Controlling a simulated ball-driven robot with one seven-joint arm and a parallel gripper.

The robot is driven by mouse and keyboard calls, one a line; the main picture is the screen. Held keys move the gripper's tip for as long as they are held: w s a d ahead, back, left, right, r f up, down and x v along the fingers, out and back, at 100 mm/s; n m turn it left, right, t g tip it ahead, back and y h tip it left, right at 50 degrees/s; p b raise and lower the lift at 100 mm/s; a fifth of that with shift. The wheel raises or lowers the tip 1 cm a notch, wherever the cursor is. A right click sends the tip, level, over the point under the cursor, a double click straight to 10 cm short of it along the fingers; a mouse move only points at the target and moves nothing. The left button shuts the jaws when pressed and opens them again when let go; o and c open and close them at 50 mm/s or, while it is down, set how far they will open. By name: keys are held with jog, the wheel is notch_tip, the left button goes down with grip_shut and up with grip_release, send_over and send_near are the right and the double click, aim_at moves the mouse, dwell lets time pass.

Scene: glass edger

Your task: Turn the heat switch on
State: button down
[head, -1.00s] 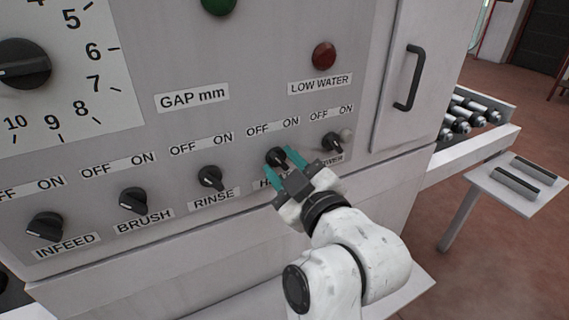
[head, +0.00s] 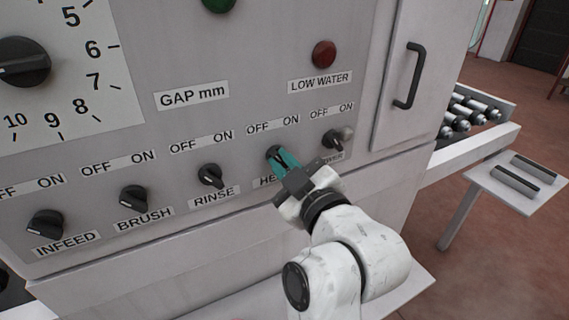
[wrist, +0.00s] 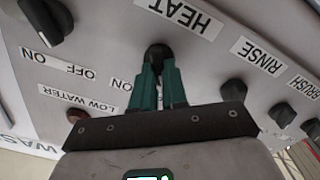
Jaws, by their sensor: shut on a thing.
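The heat switch (head: 272,152) is a black rotary knob on the grey panel, below an OFF and ON label and above a label that my gripper partly covers. In the wrist view the knob (wrist: 158,52) sits beside the HEAT label. My gripper (head: 284,158) has teal fingers that are closed together on the knob; they also show in the wrist view (wrist: 158,72). The fingers hide much of the knob, so I cannot tell which way its pointer faces.
The rinse knob (head: 210,175) is left of the heat switch, and another knob (head: 333,139) is close on its right. The brush knob (head: 133,199) and infeed knob (head: 45,224) are farther left. A red low water lamp (head: 324,54) is above.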

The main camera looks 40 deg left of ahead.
jog(key=shift+w+d+m+p, duration=0.15)
jog(key=shift+m+p, duration=1.7)
jog(key=shift+m, duration=1.55)
jog(key=shift+w+a+m+p, duration=0.15)
jog(key=shift+m+p, duration=1.65)
jog(key=shift+m, duration=1.6)
jog(key=shift+d+m, duration=0.15)
jog(key=shift+m, duration=0.15)
jog(key=c, duration=1.2)
grip_release()
jog(key=shift+o, duration=0.2)
